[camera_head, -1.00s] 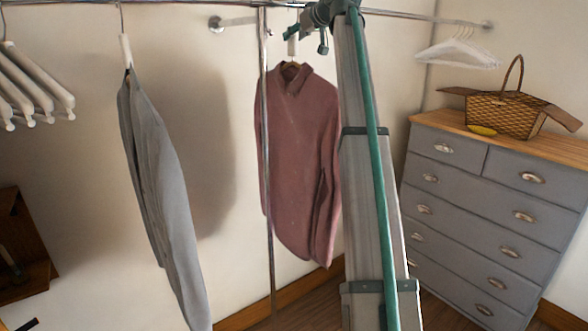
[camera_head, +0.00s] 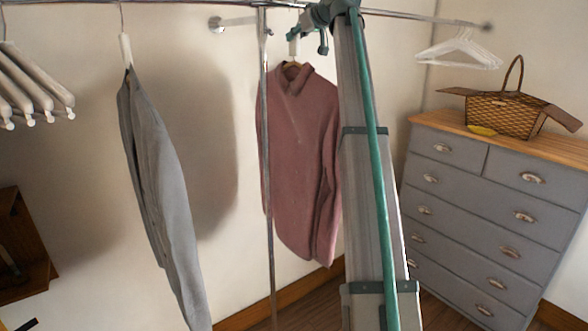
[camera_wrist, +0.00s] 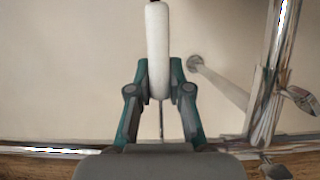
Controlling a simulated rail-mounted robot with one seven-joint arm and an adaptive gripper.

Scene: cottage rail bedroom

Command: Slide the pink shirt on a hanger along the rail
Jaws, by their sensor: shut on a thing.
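The pink shirt (camera_head: 300,150) hangs upright on a hanger from the rail (camera_head: 410,17), just left of my column in the head view. The hanger's white neck (camera_head: 294,46) shows above the collar. In the wrist view, my gripper (camera_wrist: 160,68) has its two fingers on either side of this white neck (camera_wrist: 157,40) and is shut on it. In the head view, my gripper (camera_head: 297,33) is at the top beside the neck, partly hidden by my arm. The shirt itself is not in the wrist view.
A grey shirt (camera_head: 160,190) and several white hangers (camera_head: 30,85) hang at left. A vertical metal pole (camera_head: 269,180) stands at the pink shirt's left edge. More white hangers (camera_head: 460,52) hang at right, near a grey dresser (camera_head: 480,215) with a basket (camera_head: 500,113).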

